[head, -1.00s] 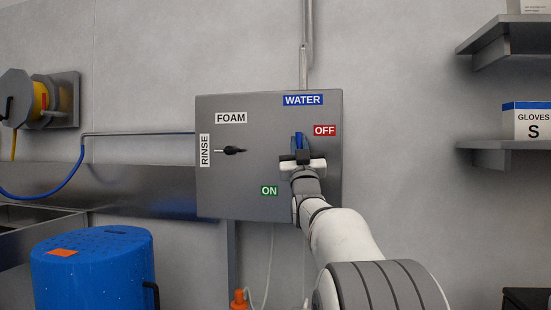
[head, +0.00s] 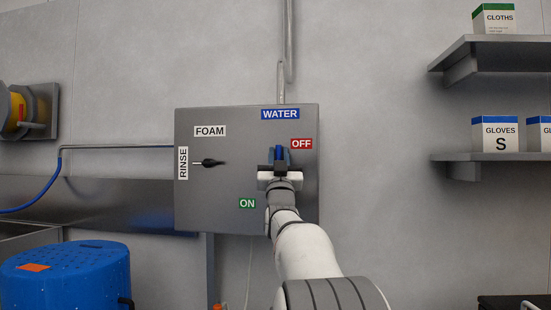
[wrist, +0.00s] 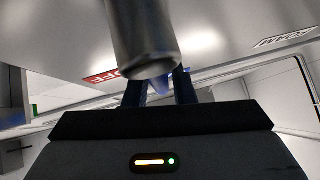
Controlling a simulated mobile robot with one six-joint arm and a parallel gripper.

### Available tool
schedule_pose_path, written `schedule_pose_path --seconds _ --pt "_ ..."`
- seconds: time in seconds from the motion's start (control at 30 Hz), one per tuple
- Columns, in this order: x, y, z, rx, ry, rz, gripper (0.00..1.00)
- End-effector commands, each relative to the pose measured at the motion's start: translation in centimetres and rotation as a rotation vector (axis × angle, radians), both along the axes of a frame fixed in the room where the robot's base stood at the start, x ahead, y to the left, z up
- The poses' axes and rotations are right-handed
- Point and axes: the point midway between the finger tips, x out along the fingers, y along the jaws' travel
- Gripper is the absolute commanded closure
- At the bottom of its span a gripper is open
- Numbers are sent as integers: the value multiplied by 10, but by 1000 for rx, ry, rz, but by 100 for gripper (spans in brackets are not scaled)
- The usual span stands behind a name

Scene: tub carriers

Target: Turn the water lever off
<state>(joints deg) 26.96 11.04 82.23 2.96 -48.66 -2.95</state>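The water lever (head: 279,153) is blue and points up on the grey control panel, below the WATER label (head: 280,114) and left of the red OFF label (head: 301,143). The green ON label (head: 247,203) is lower left. My gripper (head: 279,166) is at the lever from the front and hides its lower part. In the wrist view, two dark blue fingers of my gripper (wrist: 160,90) stand a little apart, with lighter blue between them. A grey cylinder (wrist: 145,40) in front hides part of this. Whether the fingers press on the lever is unclear.
A black selector (head: 209,162) sits left on the same panel, near the RINSE and FOAM labels. A blue tub (head: 65,275) stands lower left. Shelves with glove boxes (head: 495,135) are on the right wall. The wall between panel and shelves is clear.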

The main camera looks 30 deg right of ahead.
Motion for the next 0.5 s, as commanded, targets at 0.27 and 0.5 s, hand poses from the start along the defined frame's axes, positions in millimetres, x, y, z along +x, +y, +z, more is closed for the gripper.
schedule_pose_path --seconds 0.27,0.5 --pt "-6 3 -8 1 3 -1 77" --pt "-27 17 -33 1 2 0 77"
